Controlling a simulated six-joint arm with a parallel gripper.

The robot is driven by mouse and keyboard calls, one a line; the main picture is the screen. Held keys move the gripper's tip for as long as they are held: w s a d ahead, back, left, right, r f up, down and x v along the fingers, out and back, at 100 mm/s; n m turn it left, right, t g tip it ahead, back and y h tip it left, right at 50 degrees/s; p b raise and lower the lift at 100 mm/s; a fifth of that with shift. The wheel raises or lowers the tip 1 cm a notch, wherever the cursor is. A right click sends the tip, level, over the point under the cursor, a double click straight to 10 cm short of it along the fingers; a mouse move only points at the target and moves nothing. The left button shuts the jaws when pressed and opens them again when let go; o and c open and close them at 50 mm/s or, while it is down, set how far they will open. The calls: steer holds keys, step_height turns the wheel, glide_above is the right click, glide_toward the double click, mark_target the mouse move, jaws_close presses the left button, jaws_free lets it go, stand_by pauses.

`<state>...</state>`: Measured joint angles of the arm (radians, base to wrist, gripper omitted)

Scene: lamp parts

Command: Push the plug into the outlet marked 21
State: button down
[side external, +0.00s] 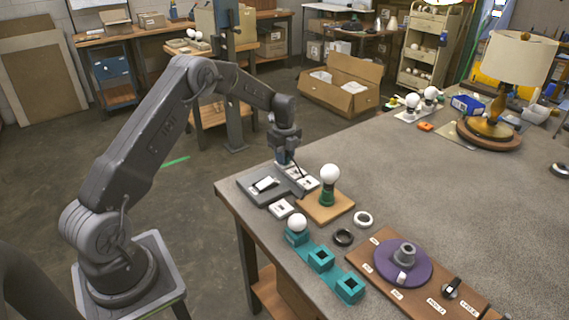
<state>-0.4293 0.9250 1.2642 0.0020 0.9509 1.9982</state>
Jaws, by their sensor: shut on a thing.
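My gripper (286,158) points down over the far part of the grey board (252,195) near the table's left corner. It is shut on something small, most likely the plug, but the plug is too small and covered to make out. White outlet plates stand just below and in front of the fingers, one of them (307,183) at the board's right edge. Another white plate (280,208) lies nearer the camera. The number 21 is not legible on any plate. I cannot tell whether the held thing touches an outlet.
A white bulb in a green socket stands on a wooden block (327,207) close right of the gripper. Teal holders (320,259), one with a bulb, and a brown board (432,297) with a purple disc lie nearer. A lamp (491,125) stands far right. The table's middle is clear.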

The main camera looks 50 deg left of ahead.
steer(key=shift+s+f, duration=0.1)
steer(key=c, duration=0.9)
jaws_free()
steer(key=shift+o, duration=0.2)
step_height(320, 180, up, 14)
steer(key=s+d+r+n+t, duration=0.1)
steer(key=s+d+r+n, duration=0.3)
steer(key=d+r, duration=0.35)
steer(key=s+d+r+n+t, duration=0.2)
steer(key=s+d+r+n, duration=0.15)
steer(key=s+d, duration=0.4)
steer(key=s+d+r+n+t, duration=0.1)
steer(key=s+d+r+n, duration=0.3)
steer(key=s, duration=0.6)
steer(key=s+d+f+n+t, duration=0.1)
steer(key=s+d+f+n, duration=0.3)
steer(key=s, duration=0.6)
steer(key=shift+d+f+n+t, duration=0.25)
steer(key=shift+f+n, duration=0.3)
steer(key=shift+n, duration=0.7)
